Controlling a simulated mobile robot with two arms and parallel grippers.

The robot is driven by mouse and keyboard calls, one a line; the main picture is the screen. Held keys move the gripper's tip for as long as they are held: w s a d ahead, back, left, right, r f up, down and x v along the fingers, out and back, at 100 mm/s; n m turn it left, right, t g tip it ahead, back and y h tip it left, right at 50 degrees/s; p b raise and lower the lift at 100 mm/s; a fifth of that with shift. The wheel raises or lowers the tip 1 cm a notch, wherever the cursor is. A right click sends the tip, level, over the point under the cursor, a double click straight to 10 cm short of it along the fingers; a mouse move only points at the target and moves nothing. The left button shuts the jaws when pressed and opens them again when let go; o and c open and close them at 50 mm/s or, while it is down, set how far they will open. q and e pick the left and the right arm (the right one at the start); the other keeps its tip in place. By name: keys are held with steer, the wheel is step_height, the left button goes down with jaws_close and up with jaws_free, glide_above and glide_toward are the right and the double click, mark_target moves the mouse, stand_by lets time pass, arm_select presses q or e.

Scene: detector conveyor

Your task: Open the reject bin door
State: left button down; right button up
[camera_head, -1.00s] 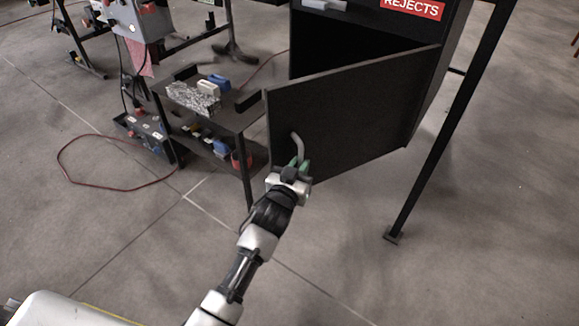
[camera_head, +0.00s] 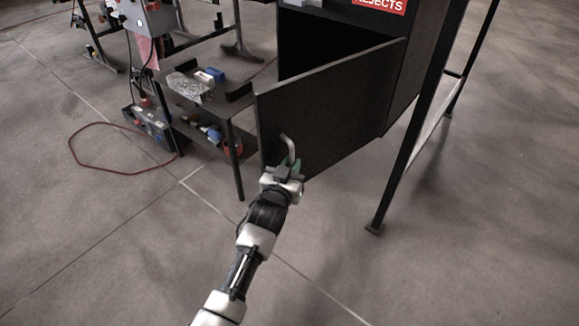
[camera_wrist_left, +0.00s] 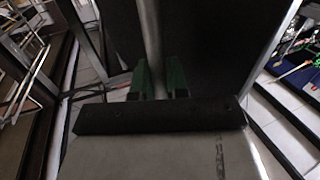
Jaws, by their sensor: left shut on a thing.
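The reject bin (camera_head: 415,60) is a black box with a red "REJECTS" label (camera_head: 381,5). Its black door (camera_head: 335,115) stands partly open, hinged at the right, with the dark interior (camera_head: 318,42) showing above it. A grey bar handle (camera_head: 290,148) is on the door's outer face near its free left edge. My left gripper (camera_head: 288,167) is shut on the lower part of the handle. In the left wrist view the handle (camera_wrist_left: 151,40) runs down between the green fingertips (camera_wrist_left: 157,80). My right gripper is in neither view.
A black cart (camera_head: 222,108) with small items on its shelves stands just left of the door's free edge. A red cable (camera_head: 85,165) loops on the floor at the left. A black table leg (camera_head: 405,165) stands at the right. The floor in front is clear.

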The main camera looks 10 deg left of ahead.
arm_select(q)
steer(key=shift+d+r, duration=0.1)
steer(key=shift+r, duration=0.1)
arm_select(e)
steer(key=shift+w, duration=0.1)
arm_select(q)
steer(key=c, duration=1.5)
jaws_free()
steer(key=o, duration=0.4)
steer(key=shift+w+d+f, duration=0.1)
steer(key=shift+d, duration=0.1)
steer(key=shift+c, duration=0.2)
steer(key=shift+a, duration=0.15)
steer(key=p+v, duration=0.1)
steer(key=v, duration=1)
steer(key=shift+p, duration=0.35)
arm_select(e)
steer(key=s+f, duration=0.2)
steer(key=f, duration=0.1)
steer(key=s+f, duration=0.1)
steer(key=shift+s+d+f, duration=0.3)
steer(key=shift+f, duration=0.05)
arm_select(q)
steer(key=shift+c, duration=0.2)
